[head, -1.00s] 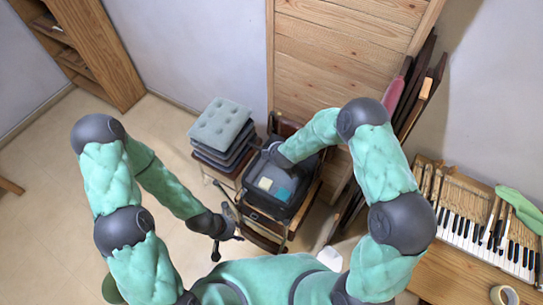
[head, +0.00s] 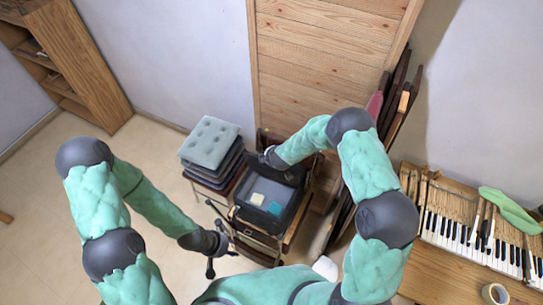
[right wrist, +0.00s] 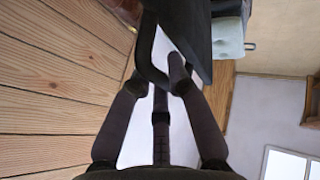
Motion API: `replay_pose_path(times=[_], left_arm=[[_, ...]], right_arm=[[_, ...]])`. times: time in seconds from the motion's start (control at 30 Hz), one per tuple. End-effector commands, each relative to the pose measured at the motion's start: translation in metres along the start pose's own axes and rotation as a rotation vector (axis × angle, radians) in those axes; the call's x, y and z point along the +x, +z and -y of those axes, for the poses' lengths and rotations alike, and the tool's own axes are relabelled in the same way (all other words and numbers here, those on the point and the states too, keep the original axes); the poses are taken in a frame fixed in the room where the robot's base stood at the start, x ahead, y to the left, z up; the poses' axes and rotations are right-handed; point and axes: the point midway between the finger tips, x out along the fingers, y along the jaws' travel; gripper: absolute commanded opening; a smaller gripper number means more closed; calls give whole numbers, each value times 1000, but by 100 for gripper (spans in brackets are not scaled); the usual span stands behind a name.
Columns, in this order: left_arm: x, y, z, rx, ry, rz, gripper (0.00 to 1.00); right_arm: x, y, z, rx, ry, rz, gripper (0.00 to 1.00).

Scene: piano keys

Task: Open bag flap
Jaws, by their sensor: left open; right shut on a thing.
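A dark bag (head: 247,214) sits in the middle of the head view, on a wooden-seated chair. Its top is partly uncovered, showing a grey inside with a pale yellow item (head: 257,199) and a teal item (head: 275,208). My right gripper (head: 268,157) is at the bag's far edge. In the right wrist view the right gripper (right wrist: 165,72) is shut on a dark strip of the bag flap (right wrist: 148,50), beside the bag's dark body (right wrist: 190,28). My left gripper (head: 218,242) is open and empty, left of the bag's near side, with fingers spread apart.
A stack of grey cushioned stools (head: 210,142) stands close to the bag's left. A wooden panel (head: 325,50) rises behind it, with leaning boards (head: 395,100) to the right. A piano keyboard (head: 470,235) lies at the right.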

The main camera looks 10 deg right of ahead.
Motion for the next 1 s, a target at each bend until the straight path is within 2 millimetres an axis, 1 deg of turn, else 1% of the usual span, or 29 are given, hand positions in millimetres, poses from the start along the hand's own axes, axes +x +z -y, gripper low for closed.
replay_pose_path(times=[0.03,0.07,0.1,0.47,0.57,0.67,0.77,1.0], left_arm=[[0,0,0,0,0,0,40],[0,0,0,0,0,0,40],[0,0,0,0,0,0,40],[0,0,0,0,0,0,40],[0,0,0,0,0,0,40],[0,0,0,0,0,0,40],[0,0,0,0,0,0,40],[0,0,0,0,0,0,40]], right_arm=[[0,1,2,-3,-3,1,23],[0,1,2,-2,-3,1,32],[0,1,2,-2,-4,1,43],[0,1,3,0,-5,2,44],[-3,1,3,0,-5,2,44],[-12,0,2,-1,-4,1,44],[-26,0,1,-1,-2,0,44],[-71,-1,1,-2,-1,-1,44]])
